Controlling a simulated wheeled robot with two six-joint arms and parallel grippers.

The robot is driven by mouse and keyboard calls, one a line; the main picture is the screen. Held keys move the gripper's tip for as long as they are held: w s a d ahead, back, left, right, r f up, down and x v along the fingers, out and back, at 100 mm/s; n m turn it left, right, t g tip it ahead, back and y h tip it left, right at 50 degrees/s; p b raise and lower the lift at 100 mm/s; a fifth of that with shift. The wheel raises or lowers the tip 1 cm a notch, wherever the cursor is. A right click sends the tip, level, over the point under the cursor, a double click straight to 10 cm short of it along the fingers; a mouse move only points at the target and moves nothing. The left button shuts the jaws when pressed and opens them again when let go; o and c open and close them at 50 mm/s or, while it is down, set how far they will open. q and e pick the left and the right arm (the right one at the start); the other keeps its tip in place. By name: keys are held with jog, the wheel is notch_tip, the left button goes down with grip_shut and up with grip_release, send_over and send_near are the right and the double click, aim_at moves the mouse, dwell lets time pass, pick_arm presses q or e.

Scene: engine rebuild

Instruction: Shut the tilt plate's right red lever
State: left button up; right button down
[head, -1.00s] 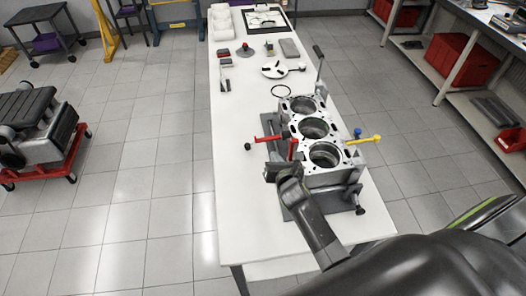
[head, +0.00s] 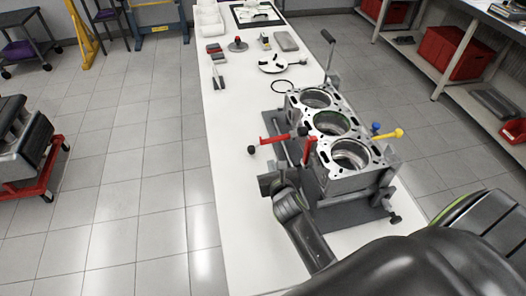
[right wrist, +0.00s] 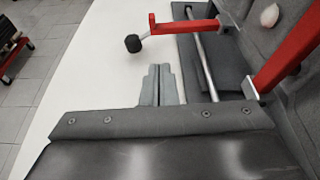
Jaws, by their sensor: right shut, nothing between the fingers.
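An engine block (head: 333,128) with three open bores sits on a grey tilt plate (head: 351,218) on the white table. Two red levers are on the block's left side. One red lever (head: 277,139) sticks out to the left, with a black knob at its end. The other red lever (head: 310,152) stands steeply up, nearer me and further right. In the right wrist view the first lever (right wrist: 187,26) lies ahead and the second lever (right wrist: 287,52) rises at the right. My right gripper (head: 268,183) is shut and empty, left of the near lever and apart from both. Its fingertips (right wrist: 158,72) touch neither lever. My left gripper is not in view.
A yellow lever (head: 388,135) and a blue knob (head: 376,127) are on the block's right side. A tall black-handled lever (head: 329,50) stands behind. The table's left strip is clear.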

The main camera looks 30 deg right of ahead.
aim_at(271, 142)
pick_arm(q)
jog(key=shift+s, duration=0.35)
